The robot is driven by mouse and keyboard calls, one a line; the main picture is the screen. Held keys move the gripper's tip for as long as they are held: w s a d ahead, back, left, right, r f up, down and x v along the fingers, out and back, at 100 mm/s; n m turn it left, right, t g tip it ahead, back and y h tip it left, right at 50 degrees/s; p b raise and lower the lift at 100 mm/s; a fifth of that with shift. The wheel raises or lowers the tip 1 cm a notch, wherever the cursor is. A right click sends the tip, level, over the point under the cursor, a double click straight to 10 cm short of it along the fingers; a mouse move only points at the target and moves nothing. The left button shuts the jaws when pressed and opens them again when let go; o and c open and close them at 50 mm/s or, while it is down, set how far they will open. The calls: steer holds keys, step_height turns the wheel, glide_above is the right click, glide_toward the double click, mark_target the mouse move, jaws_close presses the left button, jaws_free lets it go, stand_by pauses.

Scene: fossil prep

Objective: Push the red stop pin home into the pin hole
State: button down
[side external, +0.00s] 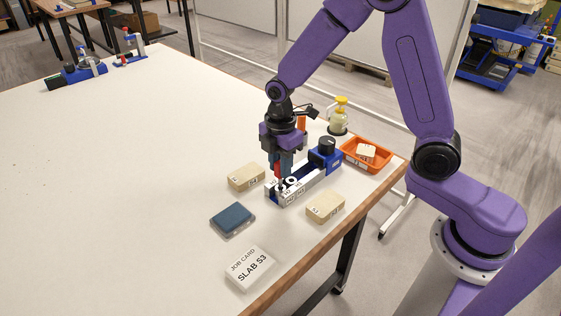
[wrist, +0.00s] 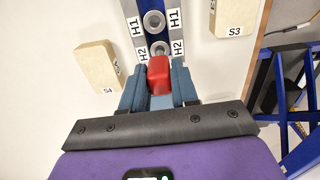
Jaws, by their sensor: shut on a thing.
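The red stop pin (wrist: 158,75) is held upright between the two blue-grey fingers of my gripper (wrist: 157,88). In the side view my gripper (side external: 279,168) points down at the near end of the white-and-blue fixture (side external: 311,187), with the red pin (side external: 278,170) just showing. In the wrist view the fixture has two ringed holes, one labelled H1 (wrist: 154,21) and one labelled H2 (wrist: 160,48). The pin's red head lies right beside the H2 ring. The pin's lower end is hidden in the wrist view, and I cannot tell how deep it sits.
Cream slabs lie on both sides, S4 (wrist: 98,67) and S3 (wrist: 233,16). A blue pad (side external: 232,219) and a job card reading SLAB S3 (side external: 250,267) lie in front. An orange tray (side external: 384,166) and a yellow-topped bottle (side external: 339,114) stand behind.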

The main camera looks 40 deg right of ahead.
steer(key=shift+f, duration=1.6)
steer(key=shift+f, duration=0.2)
stand_by(0.6)
steer(key=c, duration=0.8)
jaws_free()
steer(key=shift+r, duration=0.1)
step_height(320, 180, up, 7)
steer(key=shift+f, duration=0.2)
steer(key=shift+r, duration=0.2)
